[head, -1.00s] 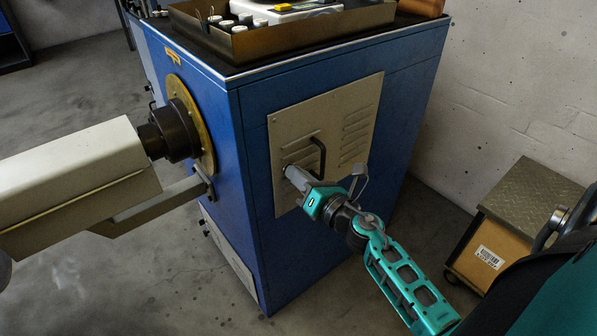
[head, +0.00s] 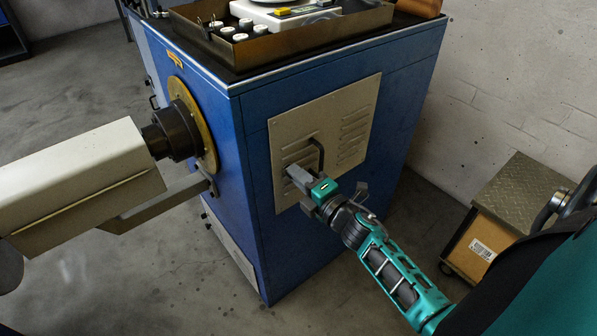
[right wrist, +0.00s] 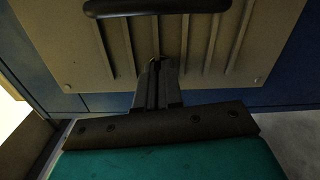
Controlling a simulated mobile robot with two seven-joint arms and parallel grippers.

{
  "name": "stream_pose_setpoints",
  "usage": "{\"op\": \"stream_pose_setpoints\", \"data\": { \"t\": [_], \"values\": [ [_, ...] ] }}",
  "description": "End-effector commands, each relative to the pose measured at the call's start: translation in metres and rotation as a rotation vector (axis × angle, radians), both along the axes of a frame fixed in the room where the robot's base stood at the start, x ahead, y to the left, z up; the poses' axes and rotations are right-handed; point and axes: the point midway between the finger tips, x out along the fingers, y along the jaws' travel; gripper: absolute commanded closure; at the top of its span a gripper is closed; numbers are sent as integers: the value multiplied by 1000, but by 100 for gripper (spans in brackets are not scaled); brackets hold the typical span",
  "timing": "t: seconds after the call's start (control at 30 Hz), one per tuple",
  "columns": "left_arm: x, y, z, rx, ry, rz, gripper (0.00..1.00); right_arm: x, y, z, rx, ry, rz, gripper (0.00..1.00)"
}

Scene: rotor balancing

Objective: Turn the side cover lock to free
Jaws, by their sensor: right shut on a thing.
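The side cover (head: 357,113) is a beige louvred plate with a black handle (head: 319,153) on the blue machine's right-hand face. My right gripper (head: 291,171) is at the lower left part of the cover, below and left of the handle. In the right wrist view its fingers (right wrist: 160,78) are close together against the louvred cover (right wrist: 200,50), below the black handle (right wrist: 155,7). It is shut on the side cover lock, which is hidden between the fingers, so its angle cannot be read. My left gripper is not in view.
The blue machine (head: 255,225) carries a brown tray (head: 290,43) with a scale and several white weights on top. A cream housing with a dark hub (head: 176,136) is on its left face. A box with a barcode label (head: 480,250) stands on the right near the wall.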

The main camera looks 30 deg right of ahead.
Motion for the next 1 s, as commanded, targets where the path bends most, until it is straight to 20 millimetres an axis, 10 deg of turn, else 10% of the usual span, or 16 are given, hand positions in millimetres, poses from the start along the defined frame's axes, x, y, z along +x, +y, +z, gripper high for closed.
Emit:
{"op": "stream_pose_setpoints", "data": {
  "t": [0.87, 1.0],
  "values": [
    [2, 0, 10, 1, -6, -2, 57, 0, 0, 0, 160, 11, -1, 100],
    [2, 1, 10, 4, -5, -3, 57, 0, 0, 0, 159, 11, -1, 82]
  ]
}}
